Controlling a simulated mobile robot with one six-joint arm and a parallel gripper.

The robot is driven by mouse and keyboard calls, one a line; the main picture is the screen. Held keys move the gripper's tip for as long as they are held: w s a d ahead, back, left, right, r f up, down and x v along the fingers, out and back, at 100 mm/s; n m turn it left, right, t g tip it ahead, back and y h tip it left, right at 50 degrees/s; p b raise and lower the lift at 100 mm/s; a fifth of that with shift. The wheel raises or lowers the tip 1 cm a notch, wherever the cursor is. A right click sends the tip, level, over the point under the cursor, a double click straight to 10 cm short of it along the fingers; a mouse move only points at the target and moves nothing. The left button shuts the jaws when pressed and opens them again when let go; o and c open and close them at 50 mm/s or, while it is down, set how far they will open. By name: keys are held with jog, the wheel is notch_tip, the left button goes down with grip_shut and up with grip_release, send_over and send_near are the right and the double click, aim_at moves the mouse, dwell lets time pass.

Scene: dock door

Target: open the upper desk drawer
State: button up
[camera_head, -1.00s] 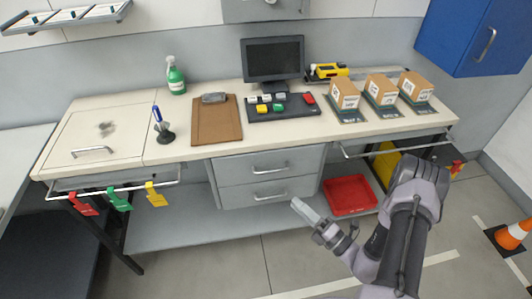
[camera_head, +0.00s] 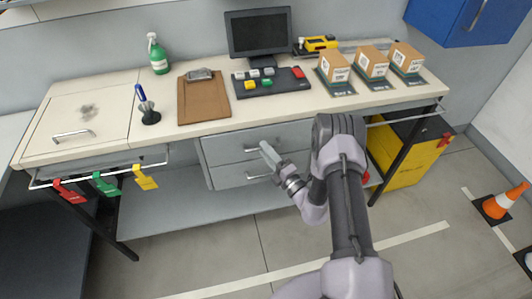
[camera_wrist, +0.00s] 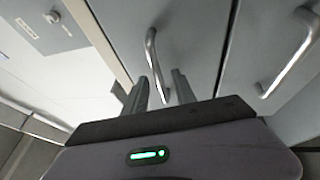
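The upper drawer (camera_head: 225,150) is a grey front under the middle of the desk, and it looks shut. Its metal bar handle (camera_wrist: 152,50) runs down between my two fingers in the wrist view. In the head view my gripper (camera_head: 266,148) is in front of that handle and covers part of it. My gripper also shows in the wrist view (camera_wrist: 160,82), with its fingers apart on either side of the handle. I cannot tell whether either finger touches the bar.
The lower drawer (camera_head: 225,178) sits just below, with its own handle (camera_wrist: 290,62) to the right in the wrist view. The desk top (camera_head: 210,137) edge is above. Coloured tags hang from a rail (camera_head: 100,178) at left. A yellow bin (camera_head: 405,165) stands at right.

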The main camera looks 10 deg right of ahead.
jog(key=shift+c, duration=0.2)
grip_shut()
dwell(1.3)
